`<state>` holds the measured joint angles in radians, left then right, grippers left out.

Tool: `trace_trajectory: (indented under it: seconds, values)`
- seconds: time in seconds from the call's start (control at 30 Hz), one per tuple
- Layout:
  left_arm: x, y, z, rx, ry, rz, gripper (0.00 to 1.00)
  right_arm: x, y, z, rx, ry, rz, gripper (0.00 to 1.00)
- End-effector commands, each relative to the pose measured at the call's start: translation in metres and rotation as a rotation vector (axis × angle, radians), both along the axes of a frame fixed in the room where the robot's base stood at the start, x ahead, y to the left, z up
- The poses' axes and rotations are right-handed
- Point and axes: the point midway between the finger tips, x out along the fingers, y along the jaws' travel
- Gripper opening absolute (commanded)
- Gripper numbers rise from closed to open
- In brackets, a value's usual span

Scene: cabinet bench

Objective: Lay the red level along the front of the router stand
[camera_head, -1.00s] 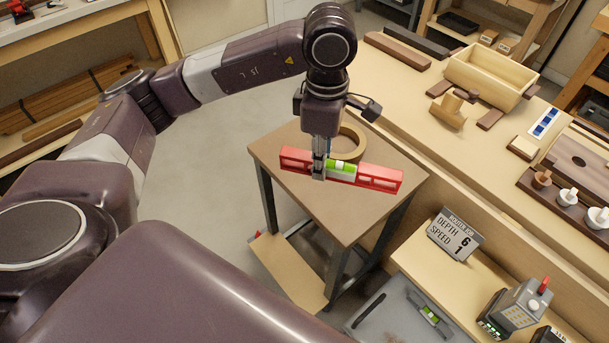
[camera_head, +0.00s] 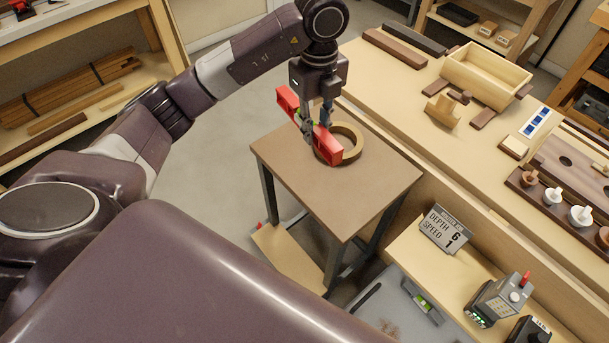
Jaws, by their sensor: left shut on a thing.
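My left gripper (camera_head: 315,124) is shut on the red level (camera_head: 328,148), holding it near its middle above the small brown-topped table (camera_head: 345,205). The level points from upper left to lower right in the picture; the fingers hide part of it and its green vial. A sign (camera_head: 443,231) reading "DEPTH 6, SPEED 1" stands on a pale wooden surface (camera_head: 425,262) right of the table. A grey device with a red knob (camera_head: 500,300) stands there too. I cannot tell for certain which piece is the router stand. My right gripper is out of view.
A tan ring (camera_head: 352,146) lies on the small table, close beside the level's near end. The table's front is bare. The long bench (camera_head: 400,125) at right holds a wooden box (camera_head: 487,75) and several small pieces. A grey item with a green vial (camera_head: 422,303) sits low at bottom.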

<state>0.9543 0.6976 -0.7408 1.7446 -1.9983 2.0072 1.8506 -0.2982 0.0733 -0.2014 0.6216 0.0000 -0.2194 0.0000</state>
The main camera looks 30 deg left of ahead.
Motion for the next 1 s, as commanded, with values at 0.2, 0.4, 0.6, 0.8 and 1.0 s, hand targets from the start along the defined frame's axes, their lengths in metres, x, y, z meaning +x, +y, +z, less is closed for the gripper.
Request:
trace_trajectory:
  seconds: [0.2, 0.4, 0.6, 0.8, 1.0]
  values:
    - [0.001, 0.002, -0.008, -0.002, 0.003, 0.137, 0.00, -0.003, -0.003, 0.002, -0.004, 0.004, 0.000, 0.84]
    - [-0.001, 0.001, -0.056, -0.004, 0.007, 0.142, 0.00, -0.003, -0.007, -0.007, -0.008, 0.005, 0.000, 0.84]
    - [0.000, 0.003, -0.104, 0.000, 0.007, 0.142, 0.00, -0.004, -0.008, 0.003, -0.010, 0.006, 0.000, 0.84]
    - [0.000, 0.003, -0.144, 0.001, 0.003, 0.140, 0.00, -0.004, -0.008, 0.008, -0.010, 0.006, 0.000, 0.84]
    - [0.001, 0.003, -0.161, 0.000, 0.001, 0.139, 0.00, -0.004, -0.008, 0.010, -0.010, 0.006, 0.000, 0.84]
